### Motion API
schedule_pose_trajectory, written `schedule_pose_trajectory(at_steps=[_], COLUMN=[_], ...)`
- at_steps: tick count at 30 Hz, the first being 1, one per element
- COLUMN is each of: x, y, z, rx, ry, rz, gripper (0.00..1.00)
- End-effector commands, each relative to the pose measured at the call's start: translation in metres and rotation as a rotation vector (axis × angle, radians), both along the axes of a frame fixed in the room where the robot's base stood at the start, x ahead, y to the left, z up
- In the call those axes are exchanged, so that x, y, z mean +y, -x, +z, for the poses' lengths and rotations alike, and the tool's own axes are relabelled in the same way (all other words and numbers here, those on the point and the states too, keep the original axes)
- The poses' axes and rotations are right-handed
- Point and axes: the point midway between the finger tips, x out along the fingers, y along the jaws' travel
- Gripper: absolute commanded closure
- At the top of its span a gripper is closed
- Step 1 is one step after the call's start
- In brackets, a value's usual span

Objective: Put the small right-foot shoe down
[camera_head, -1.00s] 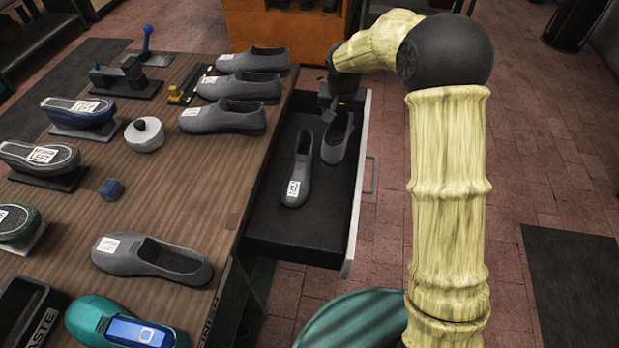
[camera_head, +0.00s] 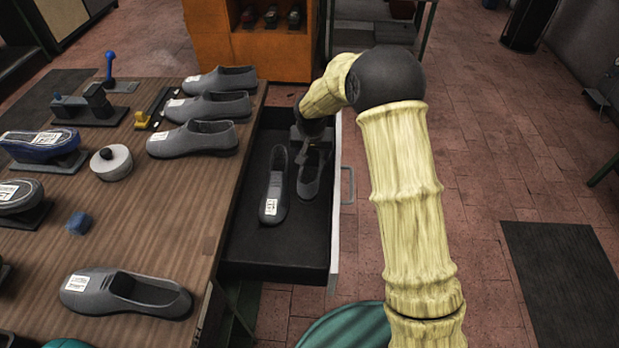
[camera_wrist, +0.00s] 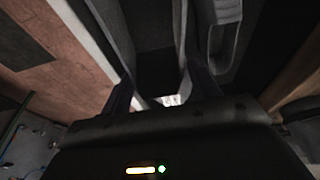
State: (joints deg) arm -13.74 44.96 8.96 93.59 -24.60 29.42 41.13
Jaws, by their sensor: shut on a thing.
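A grey slip-on shoe (camera_head: 311,180) is in my gripper (camera_head: 306,150), over the right part of the open drawer (camera_head: 270,252). In the wrist view its dark opening and grey walls (camera_wrist: 119,35) lie ahead of the two fingers (camera_wrist: 163,92), with a small white patch between them. Whether its sole touches the drawer floor I cannot tell. A second grey shoe (camera_head: 273,185) with a white label at its toe lies in the drawer just to the left, roughly parallel. It also shows in the wrist view (camera_wrist: 218,35). The head view hides the held shoe's heel behind my gripper.
The drawer's right wall and handle (camera_head: 347,185) are close to the held shoe. The drawer's front part is bare.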

Motion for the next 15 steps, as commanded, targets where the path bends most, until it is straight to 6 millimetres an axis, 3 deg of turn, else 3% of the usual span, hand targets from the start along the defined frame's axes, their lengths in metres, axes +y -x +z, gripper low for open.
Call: schedule_pose_trajectory(at_steps=[7, 15], x=[0.0, 0.0], y=[0.001, -0.001], z=[-0.051, -0.062], rx=[0.002, -0.002], ry=[0.001, -0.001], rz=[0.001, 0.0], gripper=[0.76, 0.76])
